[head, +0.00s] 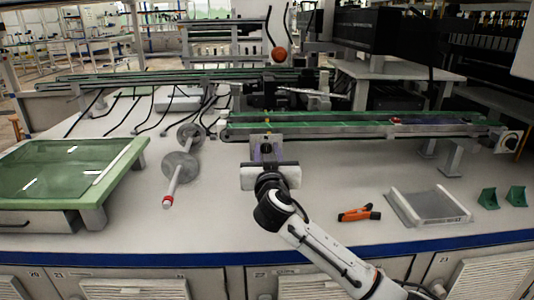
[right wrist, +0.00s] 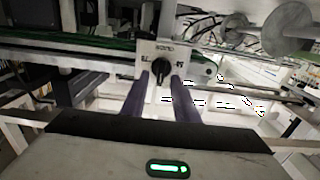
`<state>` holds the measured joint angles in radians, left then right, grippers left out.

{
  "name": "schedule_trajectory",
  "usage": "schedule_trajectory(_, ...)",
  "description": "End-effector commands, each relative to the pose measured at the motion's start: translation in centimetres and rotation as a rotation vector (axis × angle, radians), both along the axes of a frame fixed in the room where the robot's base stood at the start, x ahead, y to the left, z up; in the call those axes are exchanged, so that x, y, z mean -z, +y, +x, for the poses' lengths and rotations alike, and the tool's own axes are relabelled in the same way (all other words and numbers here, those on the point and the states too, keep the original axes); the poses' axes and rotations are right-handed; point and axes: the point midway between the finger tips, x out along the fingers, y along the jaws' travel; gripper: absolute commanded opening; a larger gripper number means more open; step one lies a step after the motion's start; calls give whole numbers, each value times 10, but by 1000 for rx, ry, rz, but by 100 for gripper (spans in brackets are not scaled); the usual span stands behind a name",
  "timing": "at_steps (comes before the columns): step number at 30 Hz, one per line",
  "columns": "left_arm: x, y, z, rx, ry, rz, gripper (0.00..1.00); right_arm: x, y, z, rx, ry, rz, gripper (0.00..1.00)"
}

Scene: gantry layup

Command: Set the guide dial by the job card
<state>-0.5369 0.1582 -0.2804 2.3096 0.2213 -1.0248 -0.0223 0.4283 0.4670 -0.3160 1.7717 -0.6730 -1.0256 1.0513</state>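The guide dial is a round black knob (right wrist: 160,66) on a pale plate (right wrist: 166,48) whose label seems to read GUIDE, with small marks left and right of the knob. In the head view the plate (head: 257,140) is on the front of the conveyor, partly behind my gripper. My right gripper (right wrist: 160,82) points at the plate, its two dark fingers apart on either side of the knob. I cannot tell whether they touch it. It also shows in the head view (head: 267,155). The dial's setting is too small to read. I cannot make out a job card. My left gripper is out of view.
The green-belted conveyor (head: 350,129) runs across the bench. A green-framed panel (head: 60,170) is at left, a rod with grey discs (head: 181,167) beside it. The bench front is mostly clear.

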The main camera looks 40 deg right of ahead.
Motion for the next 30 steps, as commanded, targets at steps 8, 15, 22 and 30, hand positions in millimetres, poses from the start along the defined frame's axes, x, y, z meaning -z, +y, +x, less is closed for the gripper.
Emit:
schedule_trajectory(8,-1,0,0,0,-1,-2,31,0,0,1,0,0,0,22)
schedule_trajectory(15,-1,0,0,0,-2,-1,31,0,0,1,0,0,0,0)
schedule_trajectory(22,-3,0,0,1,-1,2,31,0,0,1,0,13,-17,0)
schedule_trajectory(30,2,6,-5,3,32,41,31,-2,2,2,0,82,-129,0)
